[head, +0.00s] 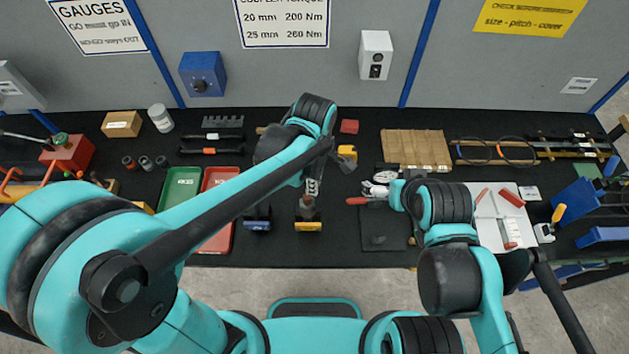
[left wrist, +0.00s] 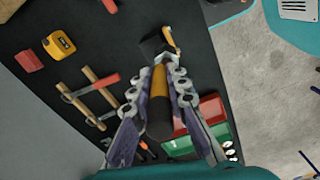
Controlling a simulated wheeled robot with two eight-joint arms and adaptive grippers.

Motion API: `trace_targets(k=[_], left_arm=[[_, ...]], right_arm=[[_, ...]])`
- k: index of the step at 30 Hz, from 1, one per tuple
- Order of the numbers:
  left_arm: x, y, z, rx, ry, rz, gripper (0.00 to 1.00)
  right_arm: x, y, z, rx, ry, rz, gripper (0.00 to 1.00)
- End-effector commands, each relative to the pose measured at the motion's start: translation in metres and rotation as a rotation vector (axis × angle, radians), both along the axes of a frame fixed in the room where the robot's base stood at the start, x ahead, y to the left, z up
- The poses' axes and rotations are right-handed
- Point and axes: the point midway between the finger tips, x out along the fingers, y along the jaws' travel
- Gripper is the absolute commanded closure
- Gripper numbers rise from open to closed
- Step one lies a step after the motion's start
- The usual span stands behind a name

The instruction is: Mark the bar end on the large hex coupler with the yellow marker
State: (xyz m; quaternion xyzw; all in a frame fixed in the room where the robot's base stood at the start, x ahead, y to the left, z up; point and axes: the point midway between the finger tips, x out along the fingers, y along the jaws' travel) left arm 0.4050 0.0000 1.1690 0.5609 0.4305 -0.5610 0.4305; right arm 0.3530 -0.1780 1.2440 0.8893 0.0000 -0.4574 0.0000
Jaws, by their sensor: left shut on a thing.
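My left gripper (head: 311,188) is shut on the yellow marker (left wrist: 160,78), which has a dark rounded end facing the wrist camera. In the left wrist view, the fingers (left wrist: 172,88) lie along both sides of it. Its far end points at a black block with a yellow front (left wrist: 152,46), also seen in the head view (head: 308,226). A small brownish piece (head: 307,202) shows above that block, below the gripper. I cannot make out the hex coupler or bar end clearly, nor whether the marker touches anything. My right gripper (head: 377,188) is beside a red-handled tool (head: 357,201); its opening is unclear.
A blue-fronted block (head: 257,225) stands just left of the yellow-fronted one. Green (head: 181,186) and red (head: 219,240) trays lie farther left. A yellow device (head: 347,153) sits behind. A dark plate (head: 384,230) lies to the right, before a white tray (head: 495,235).

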Motion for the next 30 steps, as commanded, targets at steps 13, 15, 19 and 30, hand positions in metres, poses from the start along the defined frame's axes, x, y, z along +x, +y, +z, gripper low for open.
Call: trace_targets(k=[13,15,19,30], left_arm=[[0.000,0.000,-0.010,0.000,0.000,0.000,1.00],[0.000,0.000,-0.011,0.000,0.000,0.000,1.00],[0.000,0.000,-0.014,0.000,0.000,0.000,1.00],[0.000,0.001,-0.018,0.000,0.000,0.000,1.00]], right_arm=[[0.000,0.000,-0.009,0.000,0.000,0.000,0.00],[0.000,0.000,-0.010,0.000,0.000,0.000,0.00],[0.000,0.000,-0.012,0.000,0.000,0.000,0.00],[0.000,0.000,-0.016,0.000,0.000,0.000,0.00]])
